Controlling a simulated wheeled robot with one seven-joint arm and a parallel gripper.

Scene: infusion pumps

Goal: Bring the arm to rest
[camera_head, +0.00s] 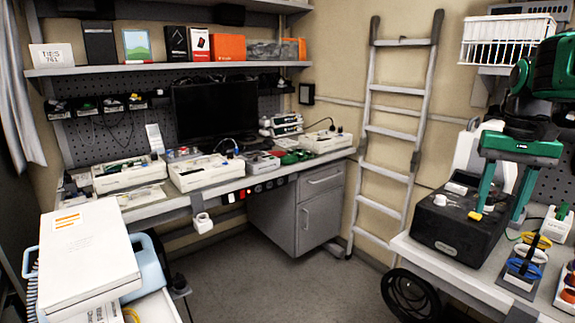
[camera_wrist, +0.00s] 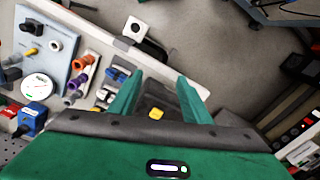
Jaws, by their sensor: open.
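My gripper (camera_head: 496,218) hangs at the right in the head view. Its two green fingers point down and are spread apart, over or beside a black box (camera_head: 452,233) with a white knob and cap on top. I cannot tell whether they touch it. The fingers also show in the wrist view (camera_wrist: 160,80), open, with no object clamped between their tips. A small yellow piece (camera_wrist: 156,113) shows between the finger bases there; I cannot tell what it belongs to.
The black box stands on a right-hand bench (camera_head: 455,272) with coloured rings on stands (camera_head: 525,262) beside it. A ladder (camera_head: 392,135) leans on the back wall. White devices (camera_head: 205,172) line the left workbench. Open floor (camera_head: 270,285) lies between.

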